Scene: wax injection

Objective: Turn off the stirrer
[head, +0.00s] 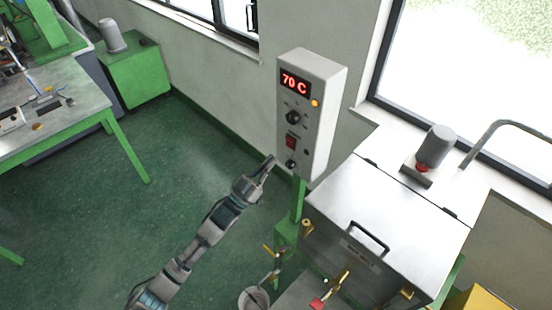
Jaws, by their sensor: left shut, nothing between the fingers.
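A pale grey control box (322,115) stands on a green post, with a red "70 C" display (294,84) at its top. Below the display are an orange lamp (315,103), a black knob (293,118), a red switch (290,142) and a lower black knob (291,164). My left gripper (270,161) is shut and empty, its tip just left of the lower knob in the picture; I cannot tell whether they touch. No label for the stirrer is readable. My right gripper is not in view.
A steel tank (390,215) with a lid handle (369,239) stands right of the box, with a grey motor (436,147) behind it. Brass-coloured valves and a bucket (254,298) are below. A workbench (60,110) is at left; green floor between is clear.

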